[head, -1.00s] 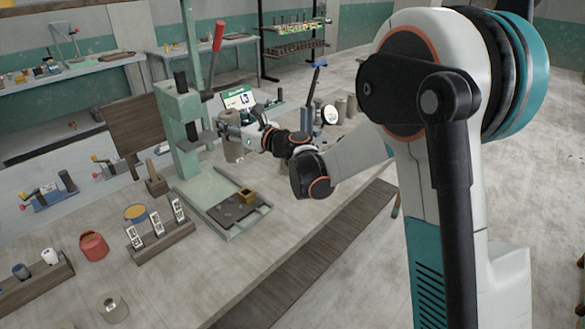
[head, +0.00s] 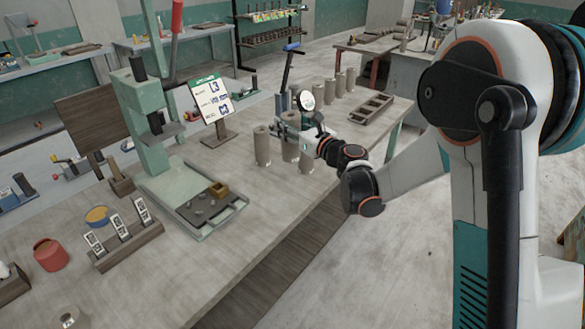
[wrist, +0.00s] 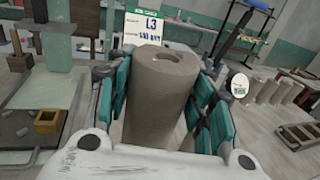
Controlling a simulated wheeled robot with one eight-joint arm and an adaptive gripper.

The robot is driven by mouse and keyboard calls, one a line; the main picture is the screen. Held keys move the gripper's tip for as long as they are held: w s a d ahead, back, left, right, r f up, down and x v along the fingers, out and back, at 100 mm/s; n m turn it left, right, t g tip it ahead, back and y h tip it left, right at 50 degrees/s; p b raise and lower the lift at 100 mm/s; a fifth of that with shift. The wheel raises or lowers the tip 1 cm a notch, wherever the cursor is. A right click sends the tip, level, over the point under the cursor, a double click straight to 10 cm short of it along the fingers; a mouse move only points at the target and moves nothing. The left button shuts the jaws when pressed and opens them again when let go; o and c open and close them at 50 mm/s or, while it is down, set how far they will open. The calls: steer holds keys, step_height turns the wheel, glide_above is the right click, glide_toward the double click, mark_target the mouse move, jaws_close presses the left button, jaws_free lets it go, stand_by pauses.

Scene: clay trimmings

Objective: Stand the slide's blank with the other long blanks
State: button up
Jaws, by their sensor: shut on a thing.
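My gripper (head: 291,119) is shut on an upright grey-brown clay blank (head: 290,142), a cylinder with a hole in its top. In the wrist view the held blank (wrist: 160,95) fills the middle between the teal finger pads. I cannot tell whether its foot touches the bench. Another tall blank (head: 262,147) stands to its left, and one more (head: 306,157) shows close to its right, under the gripper. Several blanks stand in a row behind, such as this one (head: 328,92). The sign (head: 211,101) reads "L3" in its top line.
The green press (head: 150,130) stands left with a small brown box (head: 219,189) on its base. A compartmented tray (head: 371,107) lies right of the row. A blue-topped stand with a round white dial (head: 305,100) rises behind the gripper. The bench's front middle is clear.

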step_height(320, 180, down, 14)
steer(key=b, duration=0.4)
steer(key=shift+b, duration=0.35)
steer(key=shift+f, duration=0.2)
steer(key=o, duration=1.5)
steer(key=shift+r, duration=0.1)
